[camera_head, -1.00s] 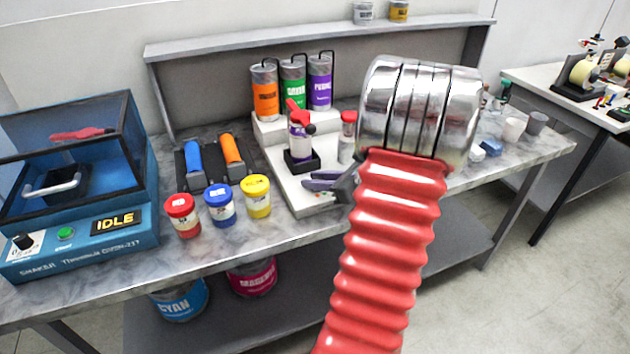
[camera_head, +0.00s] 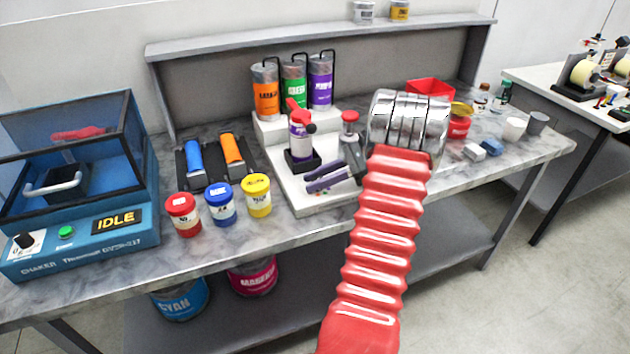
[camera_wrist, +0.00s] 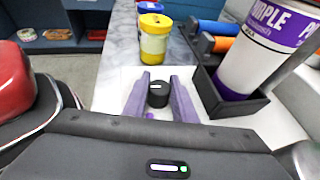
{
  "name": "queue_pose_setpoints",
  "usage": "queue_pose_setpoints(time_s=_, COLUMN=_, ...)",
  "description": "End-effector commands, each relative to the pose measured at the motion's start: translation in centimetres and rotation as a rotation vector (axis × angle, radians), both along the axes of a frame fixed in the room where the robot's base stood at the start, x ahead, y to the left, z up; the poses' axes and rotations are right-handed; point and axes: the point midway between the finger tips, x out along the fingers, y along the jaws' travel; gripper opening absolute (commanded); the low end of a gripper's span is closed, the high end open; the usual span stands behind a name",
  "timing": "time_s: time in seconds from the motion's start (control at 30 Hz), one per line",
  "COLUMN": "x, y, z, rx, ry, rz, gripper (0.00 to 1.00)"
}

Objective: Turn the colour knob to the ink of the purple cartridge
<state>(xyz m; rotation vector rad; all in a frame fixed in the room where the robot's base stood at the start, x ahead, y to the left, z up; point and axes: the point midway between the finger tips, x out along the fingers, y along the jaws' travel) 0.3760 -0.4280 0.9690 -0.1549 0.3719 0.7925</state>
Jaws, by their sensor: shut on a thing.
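The black colour knob (camera_wrist: 158,97) sits on a white panel in the wrist view, with a short white mark on top. The two purple fingers of my gripper (camera_wrist: 159,100) stand on either side of it, shut on it. A purple dot (camera_wrist: 150,116) shows on the panel beside the knob. A white cartridge with purple bands and the word PURPLE (camera_wrist: 270,40) stands in a black holder to the right. In the head view it stands upright (camera_head: 300,143) behind my gripper (camera_head: 322,181). The knob is hard to make out there.
Orange (camera_head: 265,92), green (camera_head: 293,88) and purple (camera_head: 320,84) canisters stand at the back of the white machine (camera_head: 290,192). Red, blue and yellow jars (camera_head: 257,200) stand to its left. A blue shaker (camera_head: 90,225) reads IDLE. A red bin (camera_head: 430,87) stands behind my arm.

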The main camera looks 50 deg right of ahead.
Motion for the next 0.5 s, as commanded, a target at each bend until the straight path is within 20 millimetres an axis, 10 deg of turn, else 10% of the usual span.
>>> queue_pose_setpoints(time_s=0.5, x=0.22, y=-0.23, z=0.11, rx=-0.007, ry=-0.005, rz=0.039, gripper=0.02)
